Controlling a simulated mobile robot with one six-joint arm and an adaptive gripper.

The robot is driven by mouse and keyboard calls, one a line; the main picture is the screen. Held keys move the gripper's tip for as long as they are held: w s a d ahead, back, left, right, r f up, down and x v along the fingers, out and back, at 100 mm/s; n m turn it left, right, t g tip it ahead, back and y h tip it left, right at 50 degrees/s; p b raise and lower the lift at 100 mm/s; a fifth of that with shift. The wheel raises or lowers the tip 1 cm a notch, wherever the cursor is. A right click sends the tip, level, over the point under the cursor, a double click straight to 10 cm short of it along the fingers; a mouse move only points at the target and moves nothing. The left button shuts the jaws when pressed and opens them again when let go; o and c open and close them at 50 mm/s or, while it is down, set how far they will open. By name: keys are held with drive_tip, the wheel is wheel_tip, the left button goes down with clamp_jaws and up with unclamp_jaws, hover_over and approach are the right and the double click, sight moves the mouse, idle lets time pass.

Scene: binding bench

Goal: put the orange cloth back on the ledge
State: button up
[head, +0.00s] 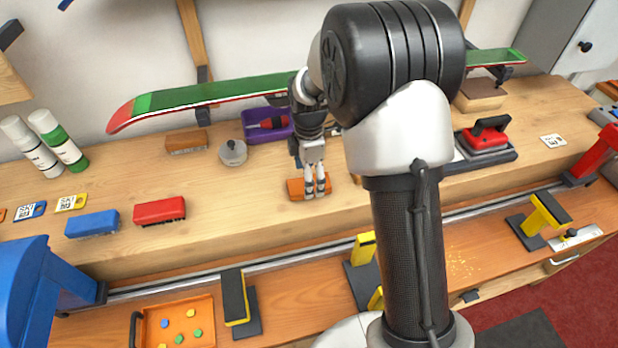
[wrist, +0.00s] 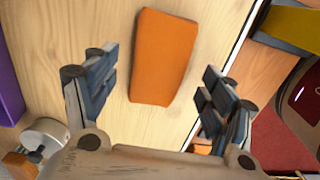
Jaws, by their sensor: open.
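The orange cloth (head: 297,190) is a small folded block shape. It lies on the light wooden ledge (head: 230,210) near its front edge. In the wrist view the orange cloth (wrist: 163,55) lies flat on bare wood, between and beyond my finger pads, with clear space at its sides. My gripper (head: 315,190) points down over the cloth and hides part of it in the head view. In the wrist view my gripper (wrist: 158,80) is open and holds nothing. I cannot tell whether the fingertips touch the cloth.
A red brush (head: 159,211) and a blue brush (head: 92,224) lie to the left on the ledge. A purple tray (head: 268,133) and a grey round pot (head: 232,153) stand behind. A green ski (head: 240,90) hangs above. Yellow-topped clamps (head: 235,298) stand on the lower bench.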

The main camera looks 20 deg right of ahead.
drive_tip(key=s+r+m+t+p, duration=0.1)
drive_tip(key=s+r+m+p, duration=0.35)
drive_tip(key=r, duration=1.45)
drive_tip(key=s+r+m+t+b, duration=0.1)
drive_tip(key=s+r+m, duration=0.1)
drive_tip(key=s+m, duration=0.4)
drive_tip(key=s+r+m+t, duration=0.1)
drive_tip(key=s+m, duration=0.6)
drive_tip(key=s, duration=1)
drive_tip(key=shift+s+r+t+b, duration=0.3)
drive_tip(key=shift+r+t+b, duration=0.1)
drive_tip(key=shift+t, duration=0.4)
drive_tip(key=shift+m, duration=0.25)
